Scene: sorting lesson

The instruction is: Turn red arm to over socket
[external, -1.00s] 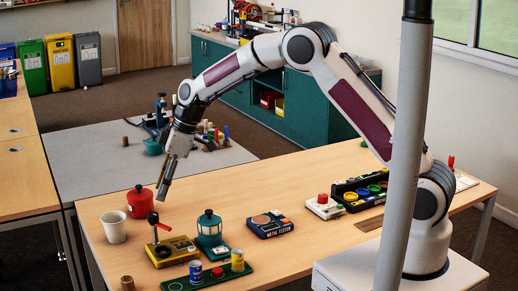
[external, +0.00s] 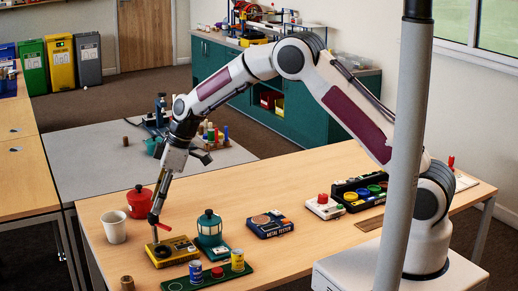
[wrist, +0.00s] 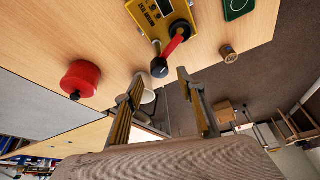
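The yellow tester box (external: 172,251) stands near the table's front left; its top also shows in the wrist view (wrist: 152,14). Its red arm (wrist: 174,42) ends in a black knob (wrist: 159,68), pointing toward my gripper. I cannot make out the socket clearly.
A red canister (external: 139,202) and white cup (external: 114,228) stand close behind and left. A green board (external: 222,276) with cans and a wooden cylinder (external: 127,283) are in front.

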